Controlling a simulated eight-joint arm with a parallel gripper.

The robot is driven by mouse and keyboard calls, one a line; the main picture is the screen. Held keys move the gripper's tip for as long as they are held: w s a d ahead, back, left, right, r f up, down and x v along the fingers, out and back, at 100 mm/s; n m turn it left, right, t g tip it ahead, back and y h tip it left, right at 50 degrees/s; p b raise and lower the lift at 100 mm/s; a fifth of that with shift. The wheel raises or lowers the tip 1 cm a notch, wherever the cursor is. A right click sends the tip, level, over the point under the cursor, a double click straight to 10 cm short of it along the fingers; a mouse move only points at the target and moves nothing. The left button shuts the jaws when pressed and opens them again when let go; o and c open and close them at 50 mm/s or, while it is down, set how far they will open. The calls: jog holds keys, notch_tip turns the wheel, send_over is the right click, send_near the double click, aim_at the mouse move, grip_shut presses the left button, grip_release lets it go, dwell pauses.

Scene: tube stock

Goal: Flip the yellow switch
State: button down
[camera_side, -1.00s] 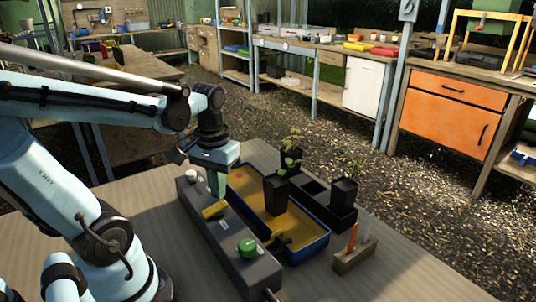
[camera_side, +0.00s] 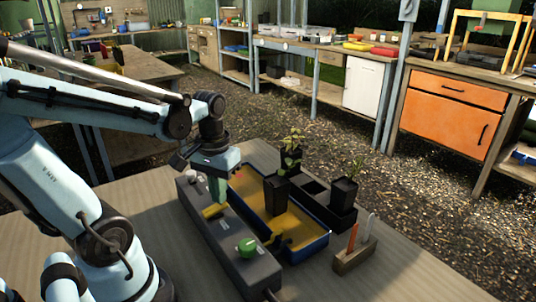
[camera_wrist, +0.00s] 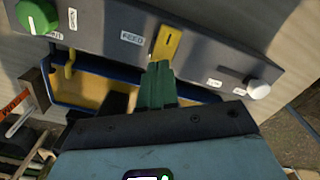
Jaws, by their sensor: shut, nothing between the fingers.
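The yellow switch (camera_side: 212,212) is a short lever on top of a long dark grey control box (camera_side: 212,233). In the wrist view, the yellow switch (camera_wrist: 168,42) stands beside a label reading FEED. My gripper (camera_side: 217,200) points down with its green fingers shut and empty. In the wrist view the fingertips of my gripper (camera_wrist: 160,68) are right at the lower end of the switch. They touch it or nearly touch it; I cannot tell which.
The box also carries a green knob (camera_side: 247,247) and a white knob (camera_side: 190,176). A blue-rimmed tray (camera_side: 318,246) lies alongside the box. Behind it are black plant pots (camera_side: 343,192). A wooden holder (camera_side: 354,258) stands right.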

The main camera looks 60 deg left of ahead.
jog(key=shift+f, duration=0.6)
dwell(0.3)
jog(key=shift+r, duration=3.55)
jog(key=w+d+f+m+t, duration=0.2)
jog(key=w+d+m+t, duration=0.3)
jog(key=d, duration=0.4)
jog(key=shift+w+m+t, duration=0.4)
jog(key=shift+m+t, duration=0.1)
jog(key=shift+t, duration=0.6)
